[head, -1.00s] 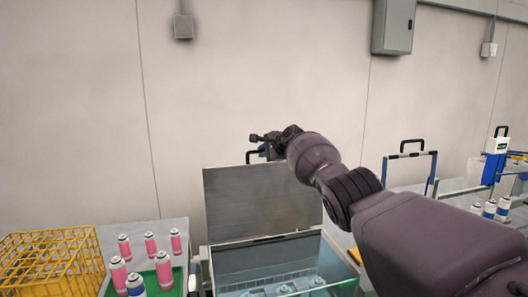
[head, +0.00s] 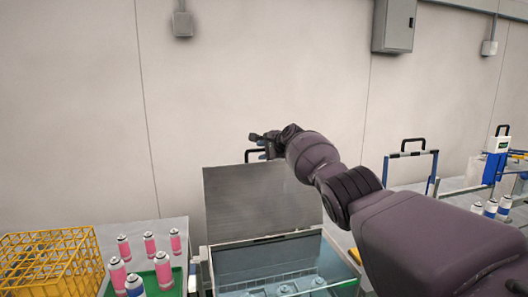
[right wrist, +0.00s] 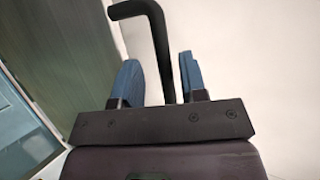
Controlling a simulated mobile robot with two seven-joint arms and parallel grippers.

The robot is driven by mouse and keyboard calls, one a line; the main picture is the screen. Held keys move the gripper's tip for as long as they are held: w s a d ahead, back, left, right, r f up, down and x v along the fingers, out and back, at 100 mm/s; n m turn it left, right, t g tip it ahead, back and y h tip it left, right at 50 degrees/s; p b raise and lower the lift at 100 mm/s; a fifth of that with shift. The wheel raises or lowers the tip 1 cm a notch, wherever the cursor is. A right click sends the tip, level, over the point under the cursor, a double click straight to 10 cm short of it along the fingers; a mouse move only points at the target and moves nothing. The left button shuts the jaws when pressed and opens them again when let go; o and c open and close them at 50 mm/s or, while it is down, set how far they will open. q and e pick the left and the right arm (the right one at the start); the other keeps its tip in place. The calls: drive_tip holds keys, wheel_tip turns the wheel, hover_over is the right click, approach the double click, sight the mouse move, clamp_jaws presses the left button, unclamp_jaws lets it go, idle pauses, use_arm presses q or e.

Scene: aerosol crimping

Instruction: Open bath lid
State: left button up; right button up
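The bath lid (head: 262,201), a grey metal panel, stands upright at the back of the bath (head: 283,259), whose inside with clear liquid is exposed. A black lid handle (head: 250,154) sticks up at the lid's top edge. My right gripper (head: 262,150) is at the handle, beside the lid's top. In the right wrist view the handle (right wrist: 158,40) passes between the two blue fingers of my right gripper (right wrist: 160,80), with gaps on both sides, so the gripper is open. The lid also shows at the left there (right wrist: 60,50). My left gripper is out of view.
A yellow wire basket (head: 50,262) stands at the far left. Blue-and-white cans (head: 490,208) and a blue-framed device (head: 497,160) are at the right.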

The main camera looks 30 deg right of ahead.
drive_tip(key=shift+s+d+r+p, duration=0.15)
drive_tip(key=shift+s+r+p, duration=0.25)
drive_tip(key=shift+p, duration=0.2)
drive_tip(key=shift+s+d+r+p, duration=0.15)
drive_tip(key=shift+s+r+p, duration=0.15)
drive_tip(key=shift+s+p, duration=0.45)
drive_tip(key=shift+s, duration=0.15)
drive_tip(key=v, duration=0.7)
drive_tip(key=shift+s, duration=0.35)
drive_tip(key=shift+r, duration=0.15)
